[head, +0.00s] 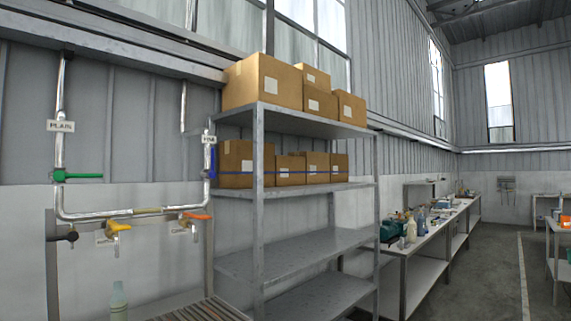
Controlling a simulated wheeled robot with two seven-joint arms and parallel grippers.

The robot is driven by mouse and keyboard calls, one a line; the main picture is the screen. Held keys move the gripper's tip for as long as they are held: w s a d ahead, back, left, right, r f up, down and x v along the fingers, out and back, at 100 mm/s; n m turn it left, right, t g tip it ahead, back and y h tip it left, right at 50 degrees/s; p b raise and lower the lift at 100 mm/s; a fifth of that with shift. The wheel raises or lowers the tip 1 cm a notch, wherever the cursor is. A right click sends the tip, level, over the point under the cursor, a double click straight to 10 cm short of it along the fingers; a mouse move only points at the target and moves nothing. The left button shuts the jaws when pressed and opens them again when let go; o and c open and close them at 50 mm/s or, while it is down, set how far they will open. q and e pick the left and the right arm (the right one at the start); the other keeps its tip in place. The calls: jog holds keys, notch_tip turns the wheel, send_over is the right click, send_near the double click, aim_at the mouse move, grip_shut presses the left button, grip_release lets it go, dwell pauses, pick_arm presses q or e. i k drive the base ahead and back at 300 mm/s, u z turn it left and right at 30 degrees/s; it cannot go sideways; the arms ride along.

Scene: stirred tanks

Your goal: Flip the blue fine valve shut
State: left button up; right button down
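The blue fine valve (213,161) is on the right-hand vertical pipe, just below a small white label (209,139) that seems to read FINE. Its blue handle looks upright, along the pipe, and is seen at a narrow angle close to the shelf's left side. Neither of my grippers shows in the head view.
A green-handled valve (84,175) lies crosswise under the PLAIN label (61,126). Below are a yellow tap (118,227) and an orange handle (195,216). A metal shelf (258,215) with cardboard boxes (262,82) stands right of the pipes. A bottle (118,301) stands below.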

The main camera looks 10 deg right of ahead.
aim_at(213, 160)
jog(key=z, duration=1.2)
jog(key=i, duration=1.1)
jog(key=u, duration=1)
jog(key=i, duration=0.7)
jog(key=z, duration=1.4)
jog(key=i, duration=3.15)
